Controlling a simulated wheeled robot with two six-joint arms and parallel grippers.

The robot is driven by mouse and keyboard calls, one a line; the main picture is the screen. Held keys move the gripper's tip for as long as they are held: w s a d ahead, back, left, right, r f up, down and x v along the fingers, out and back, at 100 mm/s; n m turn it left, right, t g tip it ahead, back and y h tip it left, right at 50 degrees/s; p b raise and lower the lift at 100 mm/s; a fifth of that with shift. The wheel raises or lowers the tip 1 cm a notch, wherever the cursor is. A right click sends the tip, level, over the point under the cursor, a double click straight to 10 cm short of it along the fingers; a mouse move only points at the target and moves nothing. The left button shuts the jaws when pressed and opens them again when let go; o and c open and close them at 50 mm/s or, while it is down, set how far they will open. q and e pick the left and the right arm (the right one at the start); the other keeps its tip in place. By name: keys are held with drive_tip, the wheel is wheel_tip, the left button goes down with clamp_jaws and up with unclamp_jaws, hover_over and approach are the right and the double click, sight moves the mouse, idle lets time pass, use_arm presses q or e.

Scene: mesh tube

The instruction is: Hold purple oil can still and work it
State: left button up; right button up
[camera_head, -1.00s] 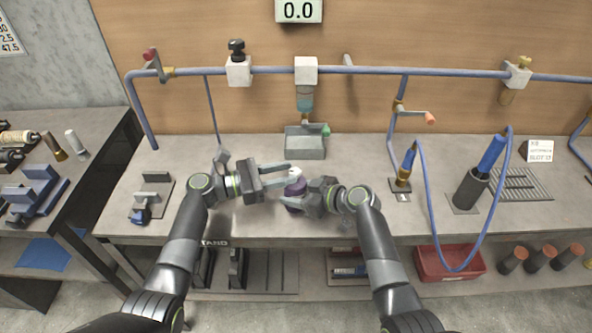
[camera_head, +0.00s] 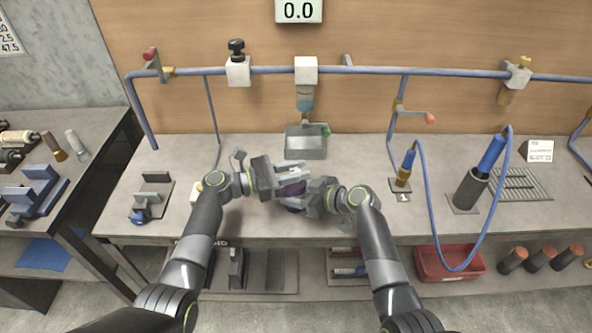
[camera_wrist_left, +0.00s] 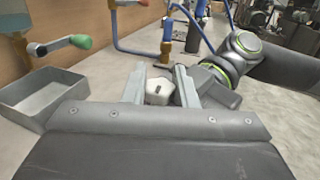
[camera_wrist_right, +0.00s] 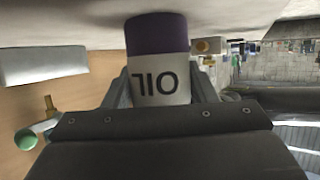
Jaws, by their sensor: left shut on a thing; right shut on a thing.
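The purple oil can (camera_head: 292,208) stands at the front middle of the bench, mostly hidden by my grippers in the head view. My right gripper (camera_head: 303,199) is shut on its body from the right. In the right wrist view the can (camera_wrist_right: 158,86) shows a white label reading OIL, upside down, between the fingers, with a purple band beside it. My left gripper (camera_head: 296,179) is at the can's top from the left. In the left wrist view its fingers lie on both sides of the white cap (camera_wrist_left: 159,91), which has a small dark slot.
A grey metal tray (camera_head: 305,147) under a tap stands behind the can. A small stand (camera_head: 150,195) is to the left. A blue-handled tool (camera_head: 480,175) with a hose is to the right. Pipes run along the back wall.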

use_arm(q)
drive_tip(key=n+t+y, duration=0.1)
drive_tip(key=n+t, duration=0.1)
drive_tip(key=t, duration=0.1)
drive_tip(key=n+t+y, duration=0.2)
drive_tip(key=t, duration=0.1)
drive_tip(key=shift+f+n, duration=0.1)
drive_tip(key=shift+n, duration=0.2)
drive_tip(key=o, duration=0.7)
drive_tip(key=shift+a, duration=0.15)
drive_tip(key=v, duration=1.1)
drive_tip(key=shift+s+a, duration=0.2)
drive_tip(key=shift+s, duration=0.25)
